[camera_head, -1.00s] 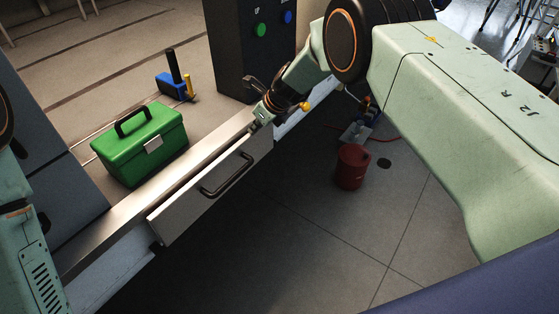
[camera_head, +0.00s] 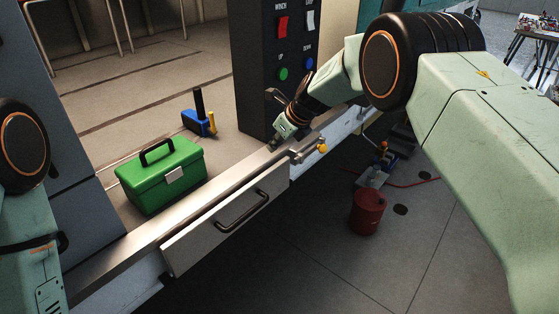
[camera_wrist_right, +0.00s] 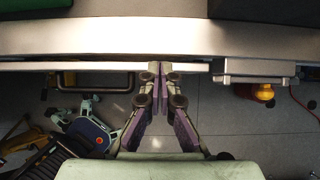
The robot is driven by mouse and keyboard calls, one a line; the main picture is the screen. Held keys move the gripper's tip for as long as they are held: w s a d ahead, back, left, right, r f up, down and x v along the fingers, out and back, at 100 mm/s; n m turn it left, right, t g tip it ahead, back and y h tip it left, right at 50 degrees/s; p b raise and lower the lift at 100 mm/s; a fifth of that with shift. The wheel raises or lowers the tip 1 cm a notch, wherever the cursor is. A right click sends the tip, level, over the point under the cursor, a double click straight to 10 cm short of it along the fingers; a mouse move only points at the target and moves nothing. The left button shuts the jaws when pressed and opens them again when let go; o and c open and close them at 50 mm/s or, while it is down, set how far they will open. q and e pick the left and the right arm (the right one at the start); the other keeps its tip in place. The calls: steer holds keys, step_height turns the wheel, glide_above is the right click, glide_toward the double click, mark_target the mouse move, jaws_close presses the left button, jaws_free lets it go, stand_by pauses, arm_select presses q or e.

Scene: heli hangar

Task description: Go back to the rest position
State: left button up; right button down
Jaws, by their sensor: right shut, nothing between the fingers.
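My right gripper (camera_head: 279,143) is at the metal counter edge (camera_head: 235,178), near the right end of the white drawer front (camera_head: 228,222). In the right wrist view my right gripper (camera_wrist_right: 160,72) has its two fingers together with nothing between them. The tips overlap the pale drawer edge in that picture; contact cannot be told. The drawer front, with its dark bar handle (camera_head: 243,209), stands slightly out from the counter. My left arm shows at the left edge of the head view, but its gripper is out of view.
A green toolbox (camera_head: 160,180) and a blue tool with a black handle (camera_head: 198,118) are on the counter. A dark control box (camera_head: 285,60) stands behind my right gripper. A yellow knob (camera_head: 322,148) is beside it.

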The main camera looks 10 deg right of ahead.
steer(key=s+d+f+n+h+b, duration=0.2)
steer(key=s+d+f+n, duration=0.3)
steer(key=s+f+n, duration=0.3)
steer(key=s+d+f+n+h+b, duration=0.25)
steer(key=s+d+f+n, duration=0.25)
steer(key=s+f+n, duration=0.35)
steer(key=s+f+n+g+b, duration=0.1)
steer(key=s+f+n+b, duration=0.2)
steer(key=s, duration=0.9)
steer(key=s+f+n+g+b, duration=0.2)
steer(key=s+f+n+b, duration=0.2)
steer(key=s+f, duration=0.5)
steer(key=s+f+n+g+b, duration=0.2)
steer(key=s+f+n+b, duration=0.2)
steer(key=s, duration=1.2)
step_height(320, 180, down, 3)
steer(key=shift+s+r+y, duration=0.15)
steer(key=shift+y, duration=0.2)
steer(key=shift+s+d+r+n, duration=0.1)
steer(key=shift+s+n, duration=0.05)
steer(key=shift+n, duration=0.1)
